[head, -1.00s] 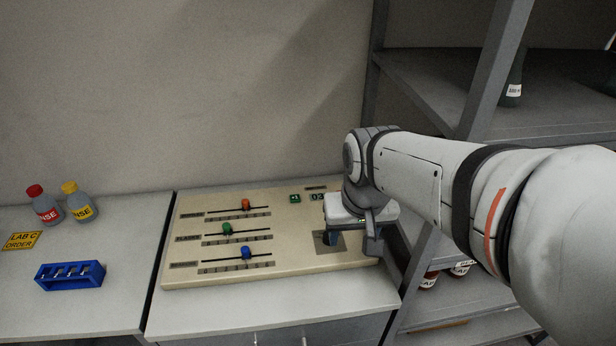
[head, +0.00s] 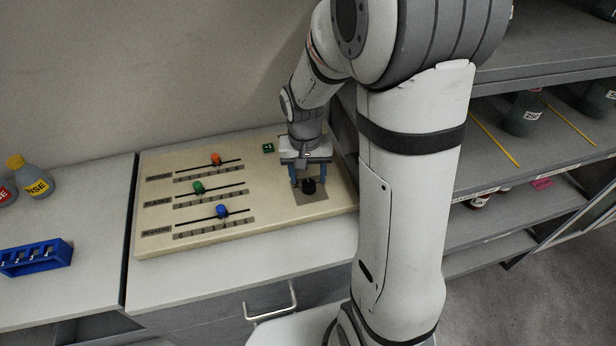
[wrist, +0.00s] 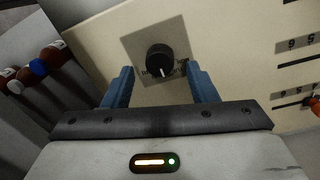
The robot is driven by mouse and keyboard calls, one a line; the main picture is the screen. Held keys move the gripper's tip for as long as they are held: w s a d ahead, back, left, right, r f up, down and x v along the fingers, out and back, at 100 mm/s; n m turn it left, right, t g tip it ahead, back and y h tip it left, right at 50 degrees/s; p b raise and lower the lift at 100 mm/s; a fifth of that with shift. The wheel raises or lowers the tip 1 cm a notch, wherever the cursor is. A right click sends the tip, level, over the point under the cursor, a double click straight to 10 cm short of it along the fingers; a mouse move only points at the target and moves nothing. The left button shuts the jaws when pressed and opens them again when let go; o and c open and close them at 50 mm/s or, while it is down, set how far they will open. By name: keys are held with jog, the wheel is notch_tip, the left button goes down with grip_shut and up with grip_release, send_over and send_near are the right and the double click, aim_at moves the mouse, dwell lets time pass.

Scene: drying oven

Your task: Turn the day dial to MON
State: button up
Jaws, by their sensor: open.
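The day dial is a black round knob (head: 309,186) on a grey square plate (head: 311,198) at the right end of the beige panel (head: 265,214). In the wrist view the dial (wrist: 159,60) shows a white pointer mark on its lower side, and the small lettering around it is too blurred to read. My gripper (head: 309,184) is at the dial in the head view. In the wrist view its blue fingers (wrist: 160,84) are apart, one on each side of the dial, with visible gaps. Nothing is held.
A blue rack (head: 36,258) and bottles (head: 37,178) stand on the left bench. Shelves (head: 500,150) stand close on the right.

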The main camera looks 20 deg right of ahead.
aim_at(309, 185)
jog(key=shift+f, duration=1.2)
